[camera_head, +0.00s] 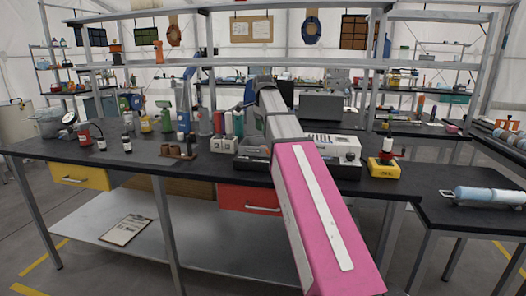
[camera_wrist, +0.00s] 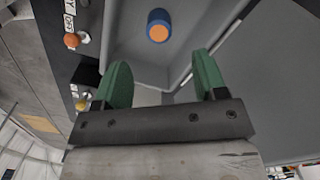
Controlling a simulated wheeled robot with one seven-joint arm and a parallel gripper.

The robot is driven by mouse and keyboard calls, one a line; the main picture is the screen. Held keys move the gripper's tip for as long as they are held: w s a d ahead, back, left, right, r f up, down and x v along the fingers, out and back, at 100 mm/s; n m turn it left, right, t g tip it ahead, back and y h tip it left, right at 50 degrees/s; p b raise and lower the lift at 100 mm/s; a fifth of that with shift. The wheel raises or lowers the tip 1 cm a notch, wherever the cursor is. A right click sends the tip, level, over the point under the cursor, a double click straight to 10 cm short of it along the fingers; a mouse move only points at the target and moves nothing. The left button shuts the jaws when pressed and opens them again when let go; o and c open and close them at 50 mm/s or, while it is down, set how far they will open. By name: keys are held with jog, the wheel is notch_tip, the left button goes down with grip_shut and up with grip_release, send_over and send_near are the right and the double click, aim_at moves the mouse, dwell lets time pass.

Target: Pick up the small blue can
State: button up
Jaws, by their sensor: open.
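In the wrist view a small blue can (camera_wrist: 158,26) with an orange end facing the camera sits in a grey tray-like space (camera_wrist: 120,35) with raised walls. My gripper (camera_wrist: 160,75) has two green fingers spread apart with nothing between them. The can is beyond the fingertips, roughly centred between them and apart from both. In the head view my arm reaches over the black bench, and my gripper and this can cannot be made out there.
The black workbench (camera_head: 130,160) carries several bottles, a wooden block (camera_head: 178,151), a white instrument (camera_head: 335,148) and a yellow device (camera_head: 384,167). Metal shelf uprights and beams stand over the bench. In the wrist view an orange knob (camera_wrist: 71,40) is at left.

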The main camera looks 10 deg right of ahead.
notch_tip(320, 180, down, 9)
jog(key=shift+r, duration=0.15)
jog(key=c, duration=1)
